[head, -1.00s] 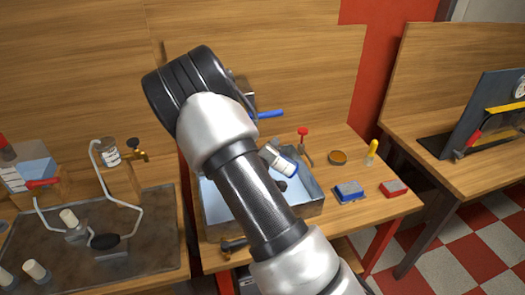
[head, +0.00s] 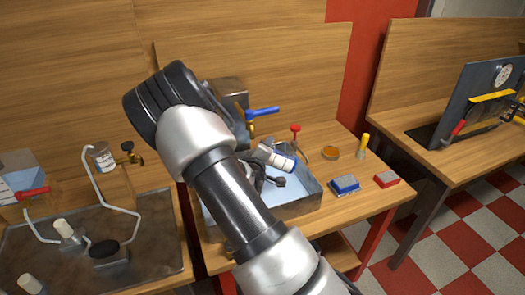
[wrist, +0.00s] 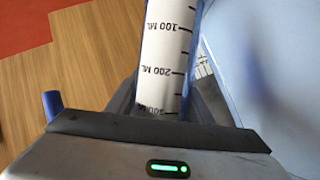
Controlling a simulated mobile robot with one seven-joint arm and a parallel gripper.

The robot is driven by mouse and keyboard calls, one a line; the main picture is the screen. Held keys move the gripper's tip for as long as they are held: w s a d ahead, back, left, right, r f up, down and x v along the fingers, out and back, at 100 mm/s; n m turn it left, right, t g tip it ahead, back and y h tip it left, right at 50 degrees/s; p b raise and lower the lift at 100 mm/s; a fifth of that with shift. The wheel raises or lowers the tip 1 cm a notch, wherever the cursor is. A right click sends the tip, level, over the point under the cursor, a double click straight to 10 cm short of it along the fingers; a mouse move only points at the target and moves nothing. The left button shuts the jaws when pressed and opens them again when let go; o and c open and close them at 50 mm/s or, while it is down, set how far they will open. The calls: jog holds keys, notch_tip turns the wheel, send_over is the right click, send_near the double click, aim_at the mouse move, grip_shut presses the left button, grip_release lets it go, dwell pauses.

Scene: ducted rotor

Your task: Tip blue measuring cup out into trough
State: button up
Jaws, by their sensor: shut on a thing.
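The blue measuring cup (head: 274,157) shows in the head view as a white-labelled cylinder with a blue end. It lies strongly tilted above the trough, its blue end towards the right. The trough (head: 308,203) is a shallow metal basin on the middle bench, partly hidden behind my arm. My gripper (head: 250,172) is mostly hidden by my arm in the head view. In the wrist view my gripper (wrist: 165,105) is shut on the cup (wrist: 166,50), whose printed ML marks face the camera. The cup's contents cannot be seen.
A blue-handled tap (head: 262,112) stands behind the trough, near the cup. A red-handled item (head: 296,130), amber dish (head: 331,153), yellow-handled tool (head: 364,144), blue sponge (head: 344,185) and red sponge (head: 386,179) sit to the right. Piping and bottles crowd the left bench.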

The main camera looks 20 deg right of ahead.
jog(key=shift+a+f+n+h+b, duration=0.1)
jog(key=shift+f+n+h+b, duration=0.2)
jog(key=shift+f+n+b, duration=0.25)
dwell(4.9)
jog(key=shift+w+a+f+n+h+b, duration=0.15)
jog(key=shift+a+f+n+h+b, duration=0.15)
jog(key=shift+f+n+b, duration=0.25)
jog(key=shift+f, duration=0.1)
dwell(1.9)
